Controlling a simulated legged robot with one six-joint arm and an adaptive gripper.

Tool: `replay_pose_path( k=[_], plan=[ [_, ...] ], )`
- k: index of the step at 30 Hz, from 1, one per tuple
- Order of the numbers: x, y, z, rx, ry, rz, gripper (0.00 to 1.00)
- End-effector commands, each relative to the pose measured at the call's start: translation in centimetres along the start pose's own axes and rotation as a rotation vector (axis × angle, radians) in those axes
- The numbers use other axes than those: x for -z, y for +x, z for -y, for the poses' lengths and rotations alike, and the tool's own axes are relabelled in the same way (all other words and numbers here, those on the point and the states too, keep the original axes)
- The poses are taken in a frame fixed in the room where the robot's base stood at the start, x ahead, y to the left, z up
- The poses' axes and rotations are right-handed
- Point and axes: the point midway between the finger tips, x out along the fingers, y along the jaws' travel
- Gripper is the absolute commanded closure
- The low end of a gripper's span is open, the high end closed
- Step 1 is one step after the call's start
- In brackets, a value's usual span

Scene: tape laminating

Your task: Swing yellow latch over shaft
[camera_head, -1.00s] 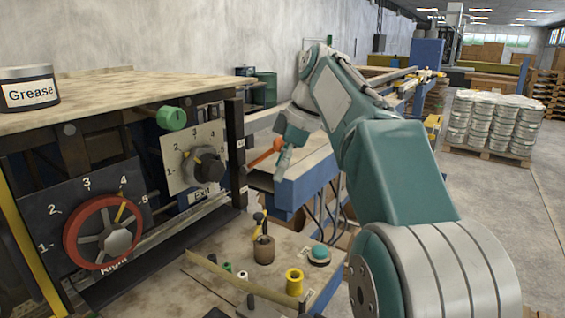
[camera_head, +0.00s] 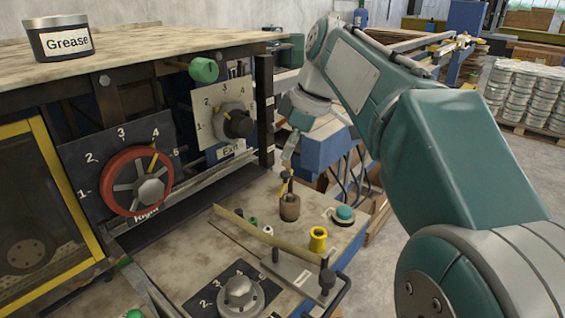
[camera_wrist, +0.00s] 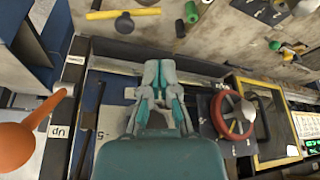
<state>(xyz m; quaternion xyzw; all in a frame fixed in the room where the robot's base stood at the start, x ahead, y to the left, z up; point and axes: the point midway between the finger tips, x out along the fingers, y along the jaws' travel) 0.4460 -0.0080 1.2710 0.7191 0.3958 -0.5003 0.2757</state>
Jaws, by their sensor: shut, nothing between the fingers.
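My gripper (camera_head: 288,155) hangs at the end of my teal arm, to the right of the machine front. Its fingers are shut and empty, and they also show in the middle of the wrist view (camera_wrist: 160,72). A yellow bar (camera_wrist: 105,14) with a dark round knob shows at the top left of the wrist view, apart from the fingers. I cannot tell whether it is the latch. I cannot make out the shaft.
A red handwheel (camera_head: 137,182) and a dark knob (camera_head: 238,124) project from the machine. A green knob (camera_head: 203,69) juts out above them. The bench carries a yellow spool (camera_head: 318,238) and a teal button (camera_head: 344,214). An orange handle (camera_wrist: 18,145) shows in the wrist view.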

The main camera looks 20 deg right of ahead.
Motion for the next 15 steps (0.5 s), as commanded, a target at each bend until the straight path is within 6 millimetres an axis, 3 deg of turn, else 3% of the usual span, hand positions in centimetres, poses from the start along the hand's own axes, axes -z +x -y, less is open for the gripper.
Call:
replay_pose_path(
  k=[9,15],
  plan=[
    [0.0,5.8,0.1,0.004,-0.002,0.002,1.0],
    [0.0,8.3,0.0,0.003,-0.002,0.001,1.0]
  ],
)
